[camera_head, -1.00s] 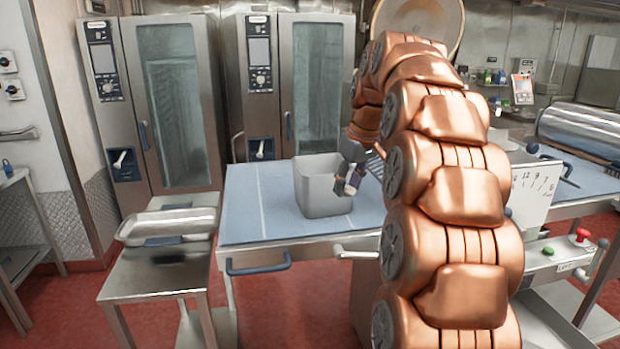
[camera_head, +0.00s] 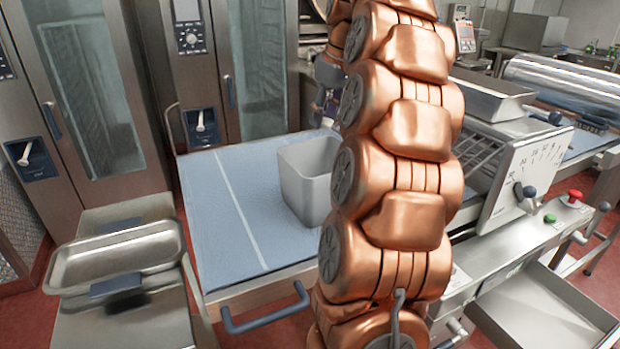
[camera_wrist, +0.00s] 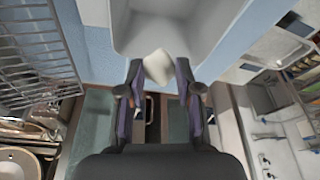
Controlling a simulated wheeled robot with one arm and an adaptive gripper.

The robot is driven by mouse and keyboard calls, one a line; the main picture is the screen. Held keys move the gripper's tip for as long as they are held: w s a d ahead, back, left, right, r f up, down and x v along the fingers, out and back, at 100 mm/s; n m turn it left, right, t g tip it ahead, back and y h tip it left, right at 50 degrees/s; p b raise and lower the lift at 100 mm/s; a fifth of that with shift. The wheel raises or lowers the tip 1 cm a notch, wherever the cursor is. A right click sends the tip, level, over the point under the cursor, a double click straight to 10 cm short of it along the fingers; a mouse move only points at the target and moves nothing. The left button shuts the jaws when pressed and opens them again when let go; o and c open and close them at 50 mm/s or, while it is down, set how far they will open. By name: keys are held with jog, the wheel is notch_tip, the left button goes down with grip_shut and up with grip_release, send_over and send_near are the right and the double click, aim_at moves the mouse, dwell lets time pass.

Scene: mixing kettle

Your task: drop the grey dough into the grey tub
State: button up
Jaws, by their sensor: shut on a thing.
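The grey tub (camera_head: 303,182) stands on the blue-topped table, left of my arm in the head view, with its right side hidden by the arm. It also shows at the top of the wrist view (camera_wrist: 205,22). A pale grey-white lump, the dough (camera_wrist: 158,66), sits between the fingertips of my gripper (camera_wrist: 158,72), which is shut on it. In the wrist view the dough overlaps the tub's near edge; its height over the tub is unclear. In the head view my arm hides the dough and most of the gripper.
A steel tray (camera_head: 118,254) lies on a side stand at the left. Tall steel ovens (camera_head: 245,65) stand behind the blue-topped table (camera_head: 225,225). A machine with a dial panel (camera_head: 530,170) and an open drawer (camera_head: 545,310) is at the right. The table left of the tub is clear.

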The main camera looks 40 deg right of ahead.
aim_at(328, 129)
jog(key=shift+s+f+b, duration=0.15)
jog(key=shift+f+b, duration=1.35)
jog(key=shift+f, duration=1.4)
jog(key=o, duration=1)
jog(key=shift+r, duration=0.1)
jog(key=shift+v, duration=2.4)
jog(key=s, duration=1.2)
jog(key=shift+a, duration=0.15)
